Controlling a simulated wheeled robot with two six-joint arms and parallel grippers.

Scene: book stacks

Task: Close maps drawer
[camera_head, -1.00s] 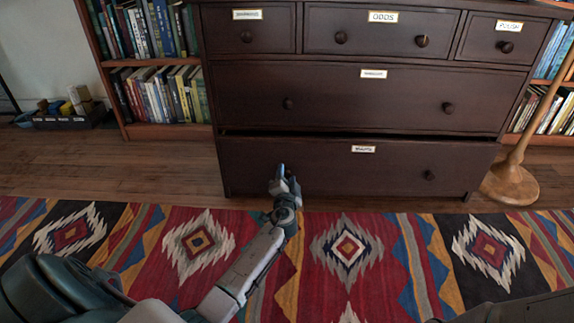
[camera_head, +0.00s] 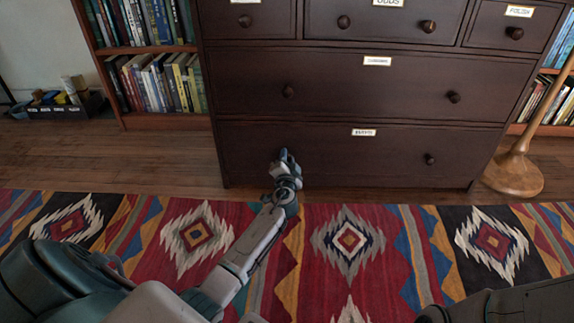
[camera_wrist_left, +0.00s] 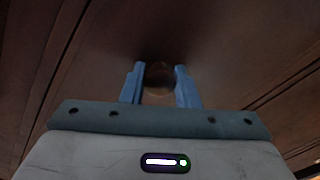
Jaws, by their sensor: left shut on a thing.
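The bottom drawer (camera_head: 365,158) of the dark wood dresser has a small white label whose text is too blurred to read for sure. Its front looks flush with the drawer above, with no dark gap along its top. My left gripper (camera_head: 284,157) is at this drawer's left knob. In the left wrist view its blue fingers (camera_wrist_left: 160,84) are on either side of the round brown knob (camera_wrist_left: 158,73), shut on it. The drawer's right knob (camera_head: 430,159) is free. My right gripper is not in view.
The drawer above (camera_head: 370,84) and the small top drawers are shut. Bookshelves (camera_head: 155,75) stand beside the dresser. A wooden stand base (camera_head: 513,174) is on the floor at the right. A patterned rug (camera_head: 340,250) lies in front.

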